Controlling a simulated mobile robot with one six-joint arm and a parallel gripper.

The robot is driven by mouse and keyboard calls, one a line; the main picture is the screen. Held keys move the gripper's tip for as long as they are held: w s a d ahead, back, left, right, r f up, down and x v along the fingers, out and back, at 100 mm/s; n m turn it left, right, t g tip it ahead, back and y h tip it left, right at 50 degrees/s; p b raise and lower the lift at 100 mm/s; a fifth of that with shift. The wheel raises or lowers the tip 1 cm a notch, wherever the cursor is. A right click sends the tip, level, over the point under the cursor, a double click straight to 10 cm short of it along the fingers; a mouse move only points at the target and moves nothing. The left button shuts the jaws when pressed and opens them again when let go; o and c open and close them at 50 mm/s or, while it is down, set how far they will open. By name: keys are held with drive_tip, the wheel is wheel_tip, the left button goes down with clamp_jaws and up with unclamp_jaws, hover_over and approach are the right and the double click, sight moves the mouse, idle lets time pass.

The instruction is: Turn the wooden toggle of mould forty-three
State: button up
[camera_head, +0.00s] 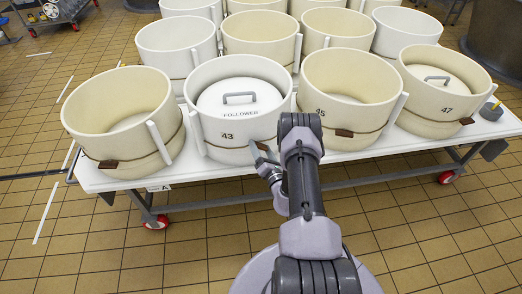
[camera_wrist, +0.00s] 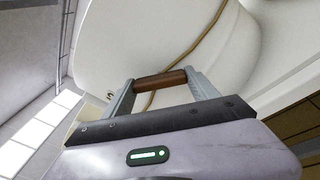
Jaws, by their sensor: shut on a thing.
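Mould forty-three (camera_head: 215,128) is a white tub with a cord around it, at the front of the table. A lid marked FOLLOWER (camera_head: 240,103) sits inside it. My gripper (camera_head: 264,153) is at the tub's front right side. In the wrist view, my gripper (camera_wrist: 161,86) is shut on the brown wooden toggle (camera_wrist: 160,79), one finger at each end. The toggle lies across the tan cord (camera_wrist: 190,48), close to the white wall of the tub (camera_wrist: 130,35). In the head view my gripper and arm largely hide the toggle.
Cream mould 45 (camera_head: 345,80) stands close on the right, and a cream mould (camera_head: 115,105) on the left. Mould 47 (camera_head: 425,110) is further right. More tubs stand behind on the white wheeled table (camera_head: 95,181). The tiled floor in front is clear.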

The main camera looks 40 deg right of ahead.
drive_tip(key=m, duration=0.4)
drive_tip(key=shift+m+b, duration=0.3)
drive_tip(key=shift+b, duration=0.1)
drive_tip(key=m, duration=0.4)
drive_tip(key=shift+m, duration=0.3)
drive_tip(key=o, duration=1.4)
drive_tip(key=shift+c, duration=0.2)
